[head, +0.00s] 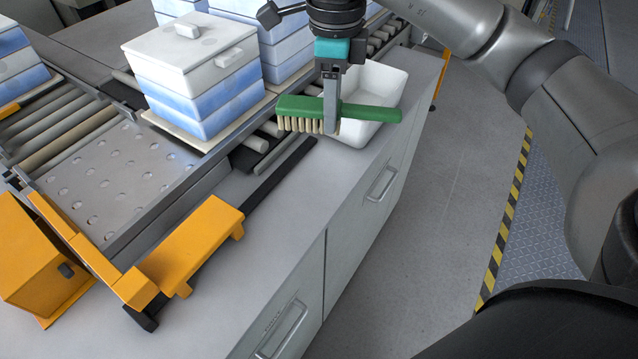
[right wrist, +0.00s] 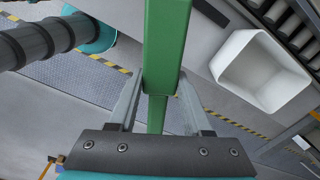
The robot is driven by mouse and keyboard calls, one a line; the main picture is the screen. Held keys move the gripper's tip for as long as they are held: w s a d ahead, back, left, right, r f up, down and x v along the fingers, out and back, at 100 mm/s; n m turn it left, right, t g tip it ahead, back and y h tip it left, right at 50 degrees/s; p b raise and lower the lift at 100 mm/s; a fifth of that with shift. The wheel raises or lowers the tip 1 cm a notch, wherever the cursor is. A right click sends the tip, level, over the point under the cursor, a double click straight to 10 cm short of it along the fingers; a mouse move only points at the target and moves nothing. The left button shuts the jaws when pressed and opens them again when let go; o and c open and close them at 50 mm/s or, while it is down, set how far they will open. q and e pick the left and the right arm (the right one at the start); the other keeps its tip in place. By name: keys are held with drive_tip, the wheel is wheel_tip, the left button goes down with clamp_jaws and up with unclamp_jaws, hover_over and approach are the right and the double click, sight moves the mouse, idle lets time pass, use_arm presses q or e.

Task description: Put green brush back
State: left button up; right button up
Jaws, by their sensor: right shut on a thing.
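The green brush (head: 298,107) has a green back and handle and pale bristles that point down in the head view. My right gripper (head: 331,125) is shut on it near the middle and holds it level, in front of the white bin in the picture. In the right wrist view the brush (right wrist: 165,50) runs lengthwise between the fingers of my right gripper (right wrist: 158,88). The white open bin (head: 386,84) stands on the grey cabinet top. It also shows in the right wrist view (right wrist: 247,78) and looks empty there. My left gripper is not in view.
White and blue stacked boxes (head: 195,85) stand on the roller conveyor (head: 75,130) at left. An orange bracket (head: 190,245) sits on the cabinet top (head: 265,225). The floor (head: 450,190) right of the cabinet is clear.

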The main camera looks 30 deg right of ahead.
drive_tip(key=m, duration=0.1)
drive_tip(key=d+m, duration=0.1)
drive_tip(key=m, duration=0.1)
drive_tip(key=r+m, duration=0.1)
drive_tip(key=shift+w+d, duration=0.15)
drive_tip(key=shift+w, duration=0.25)
drive_tip(key=shift+f+m, duration=0.1)
drive_tip(key=shift+m, duration=0.3)
wheel_tip(320, 180, down, 20)
drive_tip(key=shift+r+b, duration=0.1)
drive_tip(key=shift+b, duration=0.8)
drive_tip(key=o, duration=1.2)
